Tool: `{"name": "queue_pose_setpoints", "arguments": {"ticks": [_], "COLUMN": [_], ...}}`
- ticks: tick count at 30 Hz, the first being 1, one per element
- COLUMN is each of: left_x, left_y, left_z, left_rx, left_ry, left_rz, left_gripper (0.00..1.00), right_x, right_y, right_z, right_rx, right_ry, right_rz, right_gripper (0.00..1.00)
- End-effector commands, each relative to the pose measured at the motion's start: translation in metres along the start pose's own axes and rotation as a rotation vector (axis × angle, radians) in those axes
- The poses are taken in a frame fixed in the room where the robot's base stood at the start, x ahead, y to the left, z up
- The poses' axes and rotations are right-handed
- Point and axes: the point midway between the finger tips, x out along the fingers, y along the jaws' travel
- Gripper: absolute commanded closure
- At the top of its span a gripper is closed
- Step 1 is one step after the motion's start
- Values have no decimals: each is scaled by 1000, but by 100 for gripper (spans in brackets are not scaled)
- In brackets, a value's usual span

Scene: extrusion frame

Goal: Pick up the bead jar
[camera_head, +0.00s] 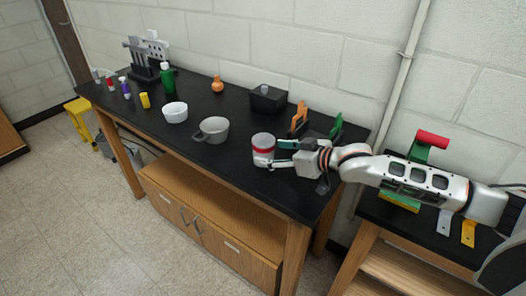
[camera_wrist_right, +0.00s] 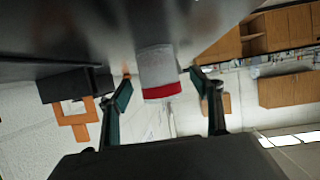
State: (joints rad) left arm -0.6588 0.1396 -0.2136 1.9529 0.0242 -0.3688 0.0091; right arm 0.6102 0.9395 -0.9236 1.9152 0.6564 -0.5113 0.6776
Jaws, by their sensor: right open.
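The jar (camera_head: 263,158), which I take to be the bead jar, is pale with a red band and stands upright near the front edge of the black table. My right gripper (camera_head: 277,154) reaches in from the right, level with the jar. Its fingers are open, and in the right wrist view the gripper (camera_wrist_right: 164,82) shows gaps on both sides of the jar. In the head view the fingertips are close to the jar's right side. My left gripper is not in view.
A grey mug (camera_head: 211,130) and a white bowl (camera_head: 175,112) stand left of the jar. A black box (camera_head: 268,99) and orange and green clamp-like tools (camera_head: 299,118) are behind it. A green bottle (camera_head: 167,78) and several small bottles stand farther left.

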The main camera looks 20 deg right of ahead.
Motion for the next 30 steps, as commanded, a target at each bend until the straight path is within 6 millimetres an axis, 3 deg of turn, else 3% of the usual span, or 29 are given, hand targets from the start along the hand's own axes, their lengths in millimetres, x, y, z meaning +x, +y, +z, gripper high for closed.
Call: {"name": "queue_pose_setpoints", "arguments": {"ticks": [9, 18, 19, 24, 30], "left_x": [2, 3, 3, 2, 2], "left_y": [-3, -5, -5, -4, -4], "left_z": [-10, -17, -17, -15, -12], "left_rx": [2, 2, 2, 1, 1], "left_ry": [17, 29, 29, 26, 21], "left_rz": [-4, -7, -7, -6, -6], "left_gripper": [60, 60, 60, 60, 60], "right_x": [42, 48, 48, 48, 48], "right_y": [2, 2, 2, 2, 2], "right_z": [2, 2, 2, 2, 2], "right_rx": [0, -1, -1, 0, 0], "right_ry": [-1, -1, -1, -1, -1], "right_rz": [0, 0, 0, 0, 0], "right_gripper": [35, 35, 38, 79, 79]}}
